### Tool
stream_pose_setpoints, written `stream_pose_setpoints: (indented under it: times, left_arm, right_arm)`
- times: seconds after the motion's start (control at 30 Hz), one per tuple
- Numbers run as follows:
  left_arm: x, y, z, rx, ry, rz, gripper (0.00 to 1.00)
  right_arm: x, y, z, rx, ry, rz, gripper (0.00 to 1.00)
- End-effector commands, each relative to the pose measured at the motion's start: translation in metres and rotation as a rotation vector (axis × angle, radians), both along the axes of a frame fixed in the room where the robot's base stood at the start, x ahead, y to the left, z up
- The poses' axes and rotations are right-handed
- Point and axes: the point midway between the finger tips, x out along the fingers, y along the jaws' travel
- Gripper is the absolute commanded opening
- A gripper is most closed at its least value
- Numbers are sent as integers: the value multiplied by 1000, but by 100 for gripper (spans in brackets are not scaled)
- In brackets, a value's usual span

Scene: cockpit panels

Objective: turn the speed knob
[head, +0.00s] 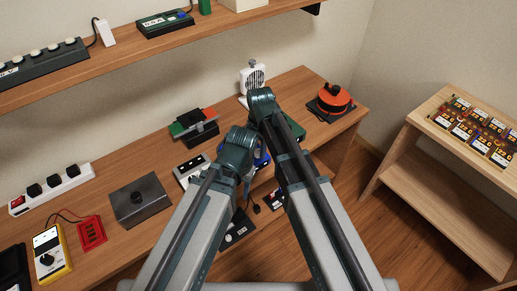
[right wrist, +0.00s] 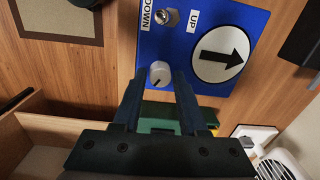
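The speed knob (right wrist: 160,73) is a small round white knob with a dark pointer mark, on a blue panel (right wrist: 188,75) in the right wrist view. My right gripper (right wrist: 158,82) is open, its two dark fingers apart, with the fingertips at the lower sides of the knob. I cannot tell whether they touch it. A metal toggle switch (right wrist: 168,17) sits beside the knob between DOWN and UP labels, and a round black-arrow sign (right wrist: 221,55) is to the right. In the head view a strip of the blue panel (head: 262,157) shows between my arms. My left gripper is hidden there.
A green box lies by the panel. A white fan (head: 253,78) and a red-orange round device (head: 330,100) stand at the back of the desk. A grey box (head: 140,200) and a yellow meter (head: 50,257) are at left. A shelf (head: 130,48) runs above.

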Motion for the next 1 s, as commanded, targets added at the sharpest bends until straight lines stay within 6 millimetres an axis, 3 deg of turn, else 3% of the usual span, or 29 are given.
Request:
stream_pose_setpoints:
  times: [0.03, 0.2, 0.63, 1.0]
  left_arm:
    - [0, 0, 0, 0, 0, 0, 50]
    - [0, 0, 0, 0, 0, 0, 50]
    - [0, 0, 0, 0, 0, 0, 50]
    - [0, 0, 0, 0, 0, 0, 50]
  right_arm:
    - [0, 0, 0, 0, 0, 0, 31]
    - [0, 0, 0, 0, 0, 0, 1]
    - [0, 0, 0, 0, 0, 49, 0]
    - [1, 0, 0, 0, 0, 333, 0]
